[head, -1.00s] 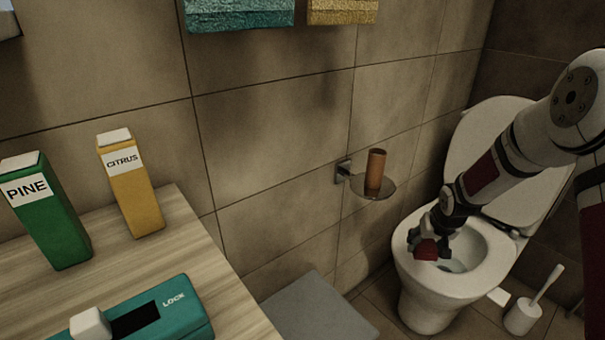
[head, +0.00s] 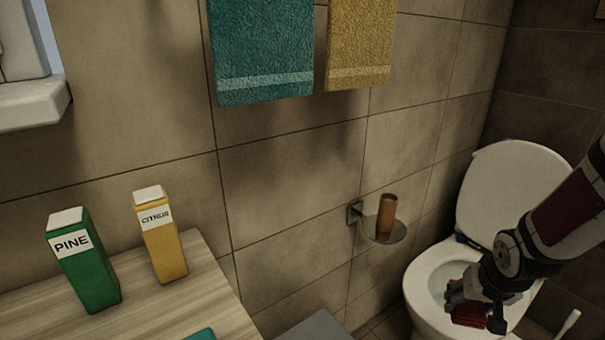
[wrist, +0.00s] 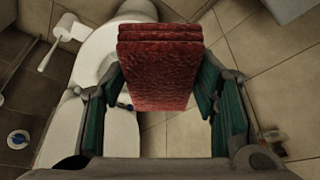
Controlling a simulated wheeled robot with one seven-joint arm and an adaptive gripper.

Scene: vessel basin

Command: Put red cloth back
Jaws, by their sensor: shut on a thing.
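The folded red cloth (wrist: 158,75) is held between the two fingers of my gripper (wrist: 160,100) in the wrist view. In the head view my gripper (head: 474,303) is in front of the toilet, and the red cloth (head: 469,320) shows just below it, partly hidden by the fingers. A teal towel (head: 262,50) and a yellow towel (head: 360,42) hang side by side high on the tiled wall; their tops are out of view.
A toilet (head: 425,275) with raised lid stands behind my gripper. A wall-mounted holder (head: 384,234) bears a brown cup (head: 387,212). A green PINE box (head: 85,265) and a yellow CITRUS box (head: 162,240) stand on a wooden counter (head: 190,310). A toilet brush (wrist: 52,48) is at the side.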

